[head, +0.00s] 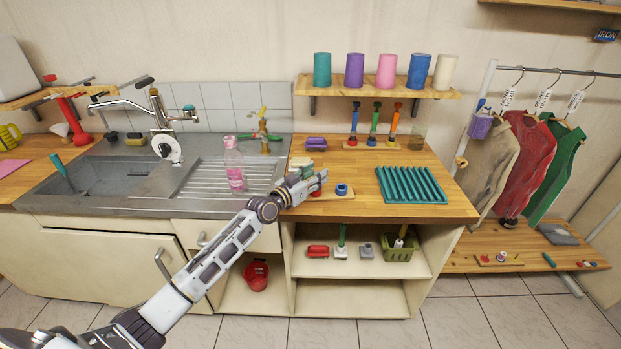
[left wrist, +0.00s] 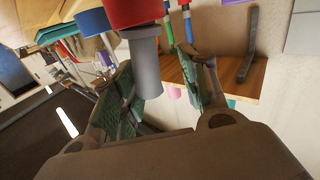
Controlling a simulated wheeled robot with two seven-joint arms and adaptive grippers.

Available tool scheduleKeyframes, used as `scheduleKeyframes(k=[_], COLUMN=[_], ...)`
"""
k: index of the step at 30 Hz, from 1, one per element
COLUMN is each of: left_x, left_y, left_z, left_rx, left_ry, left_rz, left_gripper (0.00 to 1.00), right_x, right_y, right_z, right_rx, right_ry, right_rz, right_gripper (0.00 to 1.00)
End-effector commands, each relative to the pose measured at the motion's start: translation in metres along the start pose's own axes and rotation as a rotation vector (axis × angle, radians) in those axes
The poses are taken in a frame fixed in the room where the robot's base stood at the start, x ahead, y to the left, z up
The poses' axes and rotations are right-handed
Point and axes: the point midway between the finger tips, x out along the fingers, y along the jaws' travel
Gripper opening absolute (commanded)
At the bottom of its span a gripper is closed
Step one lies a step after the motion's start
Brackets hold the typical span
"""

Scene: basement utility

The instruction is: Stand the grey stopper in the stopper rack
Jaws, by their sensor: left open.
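In the left wrist view, which looks upside down, a grey stopper (left wrist: 147,70) shows as a plain grey cylinder with a wider collar. Its collar end meets or overlaps a red piece (left wrist: 138,11); I cannot tell if they touch. My left gripper (left wrist: 163,92) is open, with one finger on each side of the grey cylinder and gaps between. In the head view my left gripper (head: 316,182) is low over a small wooden rack (head: 330,196) on the counter, which carries red and blue pieces (head: 342,189). The gripper hides part of the rack. My right gripper is not seen.
A pink bottle (head: 235,168) stands left of the gripper on the drainer. A teal ribbed mat (head: 411,185) lies to the right. Upright coloured tools (head: 374,124) and a purple block (head: 316,144) stand behind. Bare counter lies between rack and mat.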

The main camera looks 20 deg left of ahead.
Motion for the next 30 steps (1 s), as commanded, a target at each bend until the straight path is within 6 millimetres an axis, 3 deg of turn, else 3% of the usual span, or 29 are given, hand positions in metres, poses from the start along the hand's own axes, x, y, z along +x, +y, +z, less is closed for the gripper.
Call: scheduleKeyframes(k=[11, 30], left_x=[-0.015, -0.068], left_y=[0.0, -0.001], left_z=[0.007, 0.002], left_rx=[0.0, 0.001], left_ry=[-0.012, -0.004], left_rz=[0.001, 0.0], left_gripper=[0.46, 0.46], right_x=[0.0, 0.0], right_y=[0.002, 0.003], right_z=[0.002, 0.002], right_rx=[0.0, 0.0], right_ry=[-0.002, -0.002], right_rz=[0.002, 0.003], right_gripper=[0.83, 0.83])
